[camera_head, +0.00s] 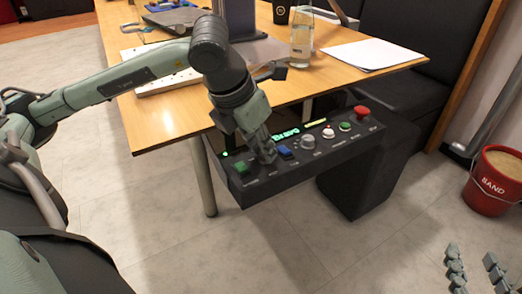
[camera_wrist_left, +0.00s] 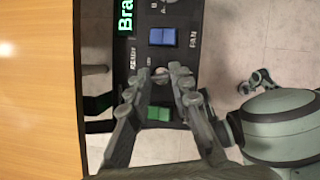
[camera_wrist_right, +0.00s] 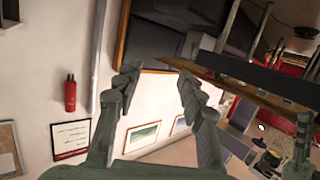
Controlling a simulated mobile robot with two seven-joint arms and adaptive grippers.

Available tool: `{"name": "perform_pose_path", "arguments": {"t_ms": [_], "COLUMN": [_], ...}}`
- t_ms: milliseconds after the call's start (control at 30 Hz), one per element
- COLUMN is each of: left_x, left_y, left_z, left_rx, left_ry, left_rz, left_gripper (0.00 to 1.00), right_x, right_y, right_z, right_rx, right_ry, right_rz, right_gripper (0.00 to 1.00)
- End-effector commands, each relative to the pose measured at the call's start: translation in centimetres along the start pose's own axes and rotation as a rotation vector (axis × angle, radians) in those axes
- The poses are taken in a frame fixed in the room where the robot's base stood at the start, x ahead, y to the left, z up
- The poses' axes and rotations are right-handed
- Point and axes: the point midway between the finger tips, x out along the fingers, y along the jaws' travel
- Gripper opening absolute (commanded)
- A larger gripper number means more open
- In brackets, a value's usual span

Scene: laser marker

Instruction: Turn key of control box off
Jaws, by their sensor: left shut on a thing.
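The black control box (camera_head: 335,152) sits at the table's front edge and carries a row of buttons and knobs. My left gripper (camera_head: 268,157) points down onto it between the green button (camera_head: 241,168) and the blue button (camera_head: 285,152). In the left wrist view its fingertips (camera_wrist_left: 168,75) are shut on the small key (camera_wrist_left: 161,72), which is mostly hidden between them. The blue button (camera_wrist_left: 162,37) and the green button (camera_wrist_left: 159,113) lie on either side of it. My right gripper (camera_wrist_right: 158,80) is open and empty; its fingers (camera_head: 475,265) also show at the lower right of the head view.
The box also has a grey knob (camera_head: 308,142) and a red mushroom button (camera_head: 362,111). On the wooden table (camera_head: 165,116) stand a glass bottle (camera_head: 301,38) and white paper (camera_head: 372,53). A red sand bucket (camera_head: 491,183) is on the floor at right.

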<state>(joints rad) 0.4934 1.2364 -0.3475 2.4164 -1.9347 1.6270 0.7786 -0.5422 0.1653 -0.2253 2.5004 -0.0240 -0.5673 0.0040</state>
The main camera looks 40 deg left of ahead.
Motion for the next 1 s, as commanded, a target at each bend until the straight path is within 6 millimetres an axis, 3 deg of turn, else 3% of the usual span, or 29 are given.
{"name": "perform_pose_path", "arguments": {"t_ms": [367,700,1000], "left_x": [0.0,0.0,0.0], "left_y": [-0.3,-0.3,-0.3], "left_z": [0.2,0.1,0.1], "left_rx": [-0.298,-0.46,-0.503], "left_ry": [-0.003,0.0,0.0], "left_rz": [0.122,0.19,0.207], "left_gripper": [0.0,0.0,0.0], "right_x": [-0.1,-0.2,-0.3], "right_y": [-1.4,-1.7,-1.8], "right_z": [-3.2,-4.0,-4.2], "right_rx": [0.021,0.026,0.027], "right_ry": [0.155,0.192,0.2], "right_rz": [-0.029,-0.036,-0.037], "right_gripper": [0.4,0.4,0.4]}}
